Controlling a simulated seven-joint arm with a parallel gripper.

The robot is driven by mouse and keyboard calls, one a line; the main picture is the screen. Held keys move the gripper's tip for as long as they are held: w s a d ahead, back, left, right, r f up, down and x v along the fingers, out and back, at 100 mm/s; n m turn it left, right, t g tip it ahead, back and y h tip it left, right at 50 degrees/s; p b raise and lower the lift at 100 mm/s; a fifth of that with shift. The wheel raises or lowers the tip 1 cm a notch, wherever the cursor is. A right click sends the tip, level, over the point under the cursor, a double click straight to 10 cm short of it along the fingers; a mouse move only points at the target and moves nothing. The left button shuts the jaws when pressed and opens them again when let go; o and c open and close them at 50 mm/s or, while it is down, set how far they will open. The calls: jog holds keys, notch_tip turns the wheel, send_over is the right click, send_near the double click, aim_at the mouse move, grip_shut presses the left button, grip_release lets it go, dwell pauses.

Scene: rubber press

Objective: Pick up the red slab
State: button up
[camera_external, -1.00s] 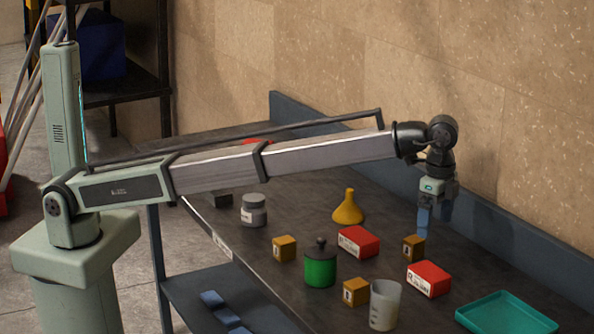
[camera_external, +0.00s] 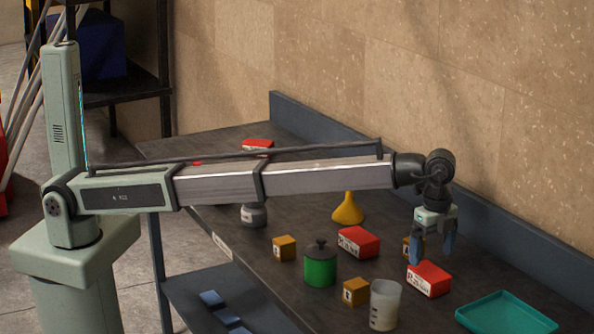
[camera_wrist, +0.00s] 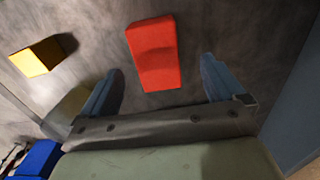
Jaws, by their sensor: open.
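Several red slabs lie on the dark table. One red slab (camera_external: 429,279) with a white label is at the right, just below my gripper (camera_external: 433,257). Another red slab (camera_external: 359,242) is near the middle, and a third (camera_external: 257,146) is at the far end behind my arm. My gripper is open and empty, with its blue fingers pointing down above the right slab. In the wrist view, a red slab (camera_wrist: 153,52) lies ahead of and between the spread fingers, apart from both.
A clear beaker (camera_external: 385,306), yellow block (camera_external: 355,292), green jar (camera_external: 320,267) and yellow funnel (camera_external: 348,210) stand nearby. A teal tray (camera_external: 507,315) is at the right. A raised edge (camera_external: 500,252) runs along the wall.

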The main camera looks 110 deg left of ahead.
aim_at(430, 271)
jog(key=shift+d+f, duration=0.25)
jog(key=shift+f, duration=1.3)
jog(key=shift+d+f, duration=0.2)
jog(key=shift+f, duration=1.3)
jog(key=shift+c, duration=0.2)
jog(key=c, duration=1.3)
